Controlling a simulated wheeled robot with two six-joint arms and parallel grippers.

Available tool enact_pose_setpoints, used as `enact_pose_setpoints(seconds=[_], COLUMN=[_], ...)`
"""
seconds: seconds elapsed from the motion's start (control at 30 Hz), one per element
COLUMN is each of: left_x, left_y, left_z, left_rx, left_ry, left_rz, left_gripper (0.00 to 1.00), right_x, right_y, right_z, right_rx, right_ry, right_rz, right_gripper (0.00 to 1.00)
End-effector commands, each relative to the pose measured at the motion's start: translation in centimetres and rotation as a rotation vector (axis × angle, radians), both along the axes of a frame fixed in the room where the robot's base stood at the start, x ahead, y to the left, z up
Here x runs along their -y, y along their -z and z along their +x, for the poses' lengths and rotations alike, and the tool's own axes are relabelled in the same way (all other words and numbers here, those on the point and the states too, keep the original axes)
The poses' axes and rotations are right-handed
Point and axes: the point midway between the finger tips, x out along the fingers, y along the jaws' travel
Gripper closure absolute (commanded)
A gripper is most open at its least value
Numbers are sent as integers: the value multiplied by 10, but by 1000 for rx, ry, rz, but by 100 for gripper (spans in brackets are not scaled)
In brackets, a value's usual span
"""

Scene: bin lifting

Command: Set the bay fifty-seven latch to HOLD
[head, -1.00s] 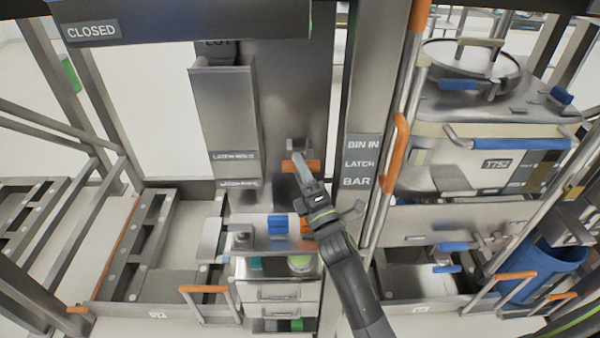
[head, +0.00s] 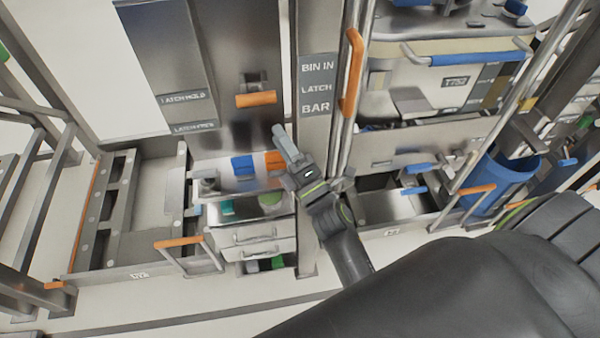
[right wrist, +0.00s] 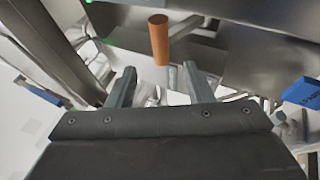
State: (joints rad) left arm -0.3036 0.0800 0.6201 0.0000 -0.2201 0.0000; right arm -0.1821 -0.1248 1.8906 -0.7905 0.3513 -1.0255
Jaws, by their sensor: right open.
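The latch handle (head: 256,99) is a short orange bar on a bracket on the steel post. To its left, a steel plate bears a LATCH HOLD label (head: 183,98) and a lower label (head: 195,127), which is hard to read. The handle appears about level with the LATCH HOLD label. My right gripper (head: 280,134) is below and slightly right of the handle, apart from it. In the right wrist view, the right gripper (right wrist: 159,72) is open and empty, with an orange bar (right wrist: 159,38) beyond its fingertips. My left gripper is not in view.
A BIN IN LATCH BAR sign (head: 317,85) and a vertical rail with an orange grip (head: 352,72) stand to the right. Below are a shelf with blue (head: 243,167) and orange blocks and drawers (head: 262,238). A large bin (head: 450,80) is at the upper right.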

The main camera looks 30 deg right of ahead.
Motion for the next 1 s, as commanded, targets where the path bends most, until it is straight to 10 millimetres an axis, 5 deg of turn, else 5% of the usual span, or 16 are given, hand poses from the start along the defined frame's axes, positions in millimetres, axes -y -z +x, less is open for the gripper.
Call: enact_pose_setpoints(seconds=[0.4,1.0], left_x=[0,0], left_y=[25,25], left_z=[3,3], left_rx=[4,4], left_ry=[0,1], left_rz=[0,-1], left_gripper=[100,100], right_x=[9,9], right_y=[32,33], right_z=[-59,-64], right_rx=[-14,-15], right_ry=[3,3], right_rz=[-1,0], right_gripper=[53,53])
